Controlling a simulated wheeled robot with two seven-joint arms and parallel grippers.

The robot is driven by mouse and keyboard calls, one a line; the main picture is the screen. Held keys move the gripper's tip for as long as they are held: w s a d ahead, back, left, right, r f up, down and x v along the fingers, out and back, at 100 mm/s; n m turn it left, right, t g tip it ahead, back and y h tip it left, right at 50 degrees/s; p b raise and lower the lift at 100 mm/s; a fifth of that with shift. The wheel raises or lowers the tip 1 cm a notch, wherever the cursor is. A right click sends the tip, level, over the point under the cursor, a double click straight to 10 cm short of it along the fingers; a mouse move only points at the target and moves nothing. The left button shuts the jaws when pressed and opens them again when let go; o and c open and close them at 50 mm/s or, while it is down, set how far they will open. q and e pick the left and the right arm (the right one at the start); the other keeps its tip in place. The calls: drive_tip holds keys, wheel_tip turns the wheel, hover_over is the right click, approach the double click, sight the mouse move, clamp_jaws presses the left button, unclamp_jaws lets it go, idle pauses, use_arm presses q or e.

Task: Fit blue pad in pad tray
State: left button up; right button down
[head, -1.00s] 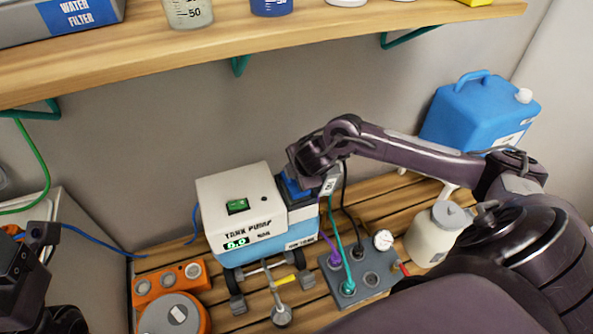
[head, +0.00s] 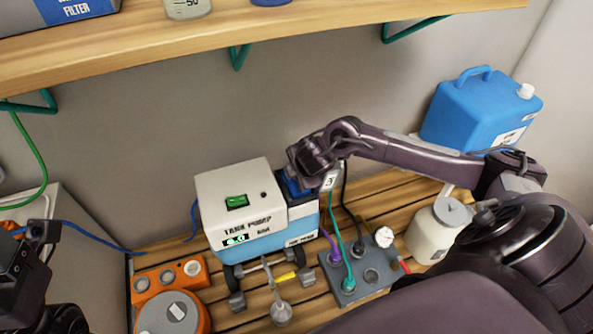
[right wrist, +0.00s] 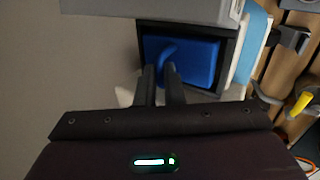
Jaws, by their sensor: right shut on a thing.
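The blue pad (right wrist: 195,62) lies inside the dark-rimmed pad tray (right wrist: 228,80) on the side of the tank pump (head: 240,200). In the right wrist view the pad appears within the tray's frame; whether it is fully seated I cannot tell. My right gripper (right wrist: 165,75) is shut on the pad's curved handle (right wrist: 169,52). In the head view the pad (head: 293,186) shows only partly, hidden by my right wrist. My left gripper (head: 38,235) is at the left edge, away from the pump, and its fingers are unclear.
A grey socket block (head: 370,278) with cables and a gauge stands right of the pump. An orange device (head: 170,290) sits to the left. A blue jug (head: 480,110) and a cream canister (head: 430,235) stand at right. A wooden shelf (head: 250,40) hangs above.

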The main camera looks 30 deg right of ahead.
drive_tip(key=shift+f+b, duration=0.3)
drive_tip(key=shift+f, duration=0.25)
drive_tip(key=c, duration=1.5)
unclamp_jaws()
